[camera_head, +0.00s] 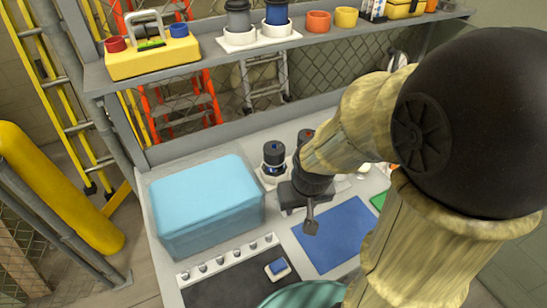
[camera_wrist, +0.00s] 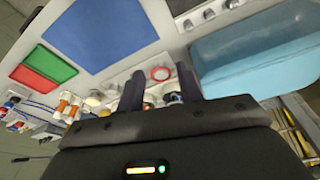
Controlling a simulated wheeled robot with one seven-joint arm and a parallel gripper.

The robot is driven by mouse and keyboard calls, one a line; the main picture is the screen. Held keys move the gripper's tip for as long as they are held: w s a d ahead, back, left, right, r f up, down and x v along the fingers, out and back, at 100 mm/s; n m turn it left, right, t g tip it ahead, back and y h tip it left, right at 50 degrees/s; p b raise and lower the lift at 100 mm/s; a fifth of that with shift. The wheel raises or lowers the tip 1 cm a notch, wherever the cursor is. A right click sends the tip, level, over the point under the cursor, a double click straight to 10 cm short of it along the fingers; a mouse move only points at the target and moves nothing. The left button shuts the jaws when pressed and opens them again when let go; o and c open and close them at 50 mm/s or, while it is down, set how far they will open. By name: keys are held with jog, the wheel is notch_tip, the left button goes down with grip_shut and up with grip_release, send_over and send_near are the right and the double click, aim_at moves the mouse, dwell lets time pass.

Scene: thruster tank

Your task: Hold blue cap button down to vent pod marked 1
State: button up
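A dark pod with a blue cap button (camera_head: 274,148) stands upright on a white base beside the light-blue box. A second pod with a red cap (camera_head: 306,134) stands just behind it to the right, partly hidden by my arm. I cannot read a number on either pod. My gripper (camera_head: 311,222) points down in front of these pods, apart from the blue cap. In the wrist view my gripper (camera_wrist: 160,72) has its two fingers spread with nothing between them. Blue and dark parts of pods show behind the fingers, mostly hidden by the gripper body.
The light-blue box (camera_head: 207,200) stands left of the pods. A blue mat (camera_head: 338,232) lies at right, and a knob strip (camera_head: 228,258) in front. The shelf above holds a yellow button box (camera_head: 152,64) and two more pods (camera_head: 278,14). Red and green trays (camera_wrist: 45,66) show in the wrist view.

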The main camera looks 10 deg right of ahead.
jog(key=shift+c, duration=0.3)
grip_shut()
dwell(1.6)
